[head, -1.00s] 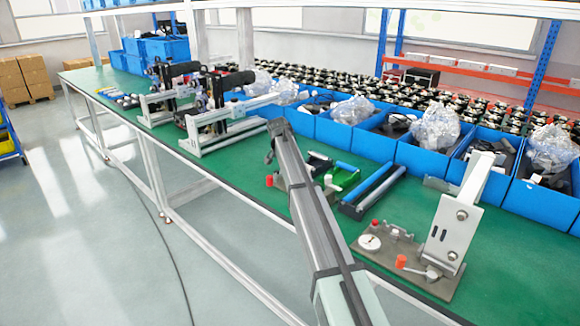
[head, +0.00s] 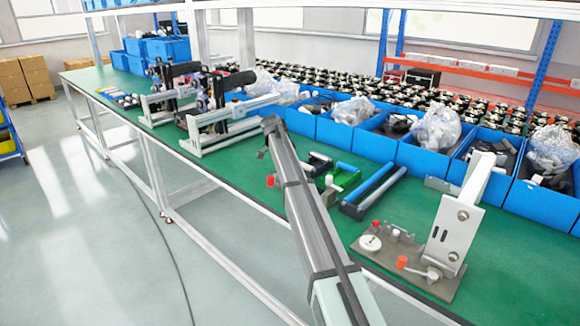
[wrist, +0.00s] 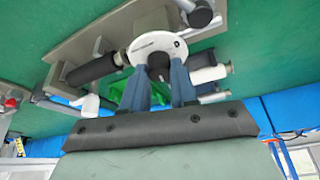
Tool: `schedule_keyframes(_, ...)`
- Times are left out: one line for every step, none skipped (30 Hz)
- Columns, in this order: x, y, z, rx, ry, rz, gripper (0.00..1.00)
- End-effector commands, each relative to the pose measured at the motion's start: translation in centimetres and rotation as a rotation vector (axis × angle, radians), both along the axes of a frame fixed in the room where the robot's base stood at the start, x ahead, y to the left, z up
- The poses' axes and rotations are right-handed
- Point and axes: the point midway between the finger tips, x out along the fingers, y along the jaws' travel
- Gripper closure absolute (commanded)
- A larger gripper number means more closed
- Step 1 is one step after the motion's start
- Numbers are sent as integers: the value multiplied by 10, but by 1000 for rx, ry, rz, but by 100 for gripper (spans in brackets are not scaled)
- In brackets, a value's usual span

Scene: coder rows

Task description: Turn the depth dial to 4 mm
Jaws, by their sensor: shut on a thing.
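The depth dial (wrist: 158,42) is a round white disc with small dark marks and a dark centre knob. It sits on a grey metal plate (wrist: 112,38) in the wrist view. My gripper (wrist: 164,70) has its two blue-grey fingers closed around the knob, against the dial's face. The marks are too small to read, so I cannot tell the setting. In the head view my arm covers the dial and the gripper; a green part (head: 346,179) and a red knob (head: 270,181) show on either side of the arm.
A similar fixture with a white dial (head: 370,243) and a tall grey lever (head: 465,215) stands at the right. A blue-handled frame (head: 375,190) lies between. Blue bins (head: 355,142) line the back. Clamping fixtures (head: 215,130) stand at the left. A black handle (wrist: 92,70) lies near the fingers.

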Motion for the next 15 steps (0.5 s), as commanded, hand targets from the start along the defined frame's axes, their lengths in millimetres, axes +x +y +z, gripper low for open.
schedule_keyframes(0,0,-1,1,2,0,100)
schedule_keyframes(0,0,-1,1,2,0,100)
schedule_keyframes(0,0,-1,1,2,0,100)
schedule_keyframes(0,0,-1,1,2,0,100)
schedule_keyframes(0,0,-1,1,2,0,100)
schedule_keyframes(0,0,-1,1,2,1,100)
schedule_keyframes(0,0,-1,1,2,1,100)
schedule_keyframes(0,0,-1,2,1,1,100)
schedule_keyframes(0,0,-1,2,1,1,68)
schedule_keyframes(0,0,-1,2,1,1,66)
schedule_keyframes(0,0,-1,2,1,1,63)
schedule_keyframes(0,0,0,2,1,1,59)
schedule_keyframes(0,0,0,2,1,1,56)
schedule_keyframes(0,0,0,2,1,1,53)
schedule_keyframes(0,0,0,1,1,1,49)
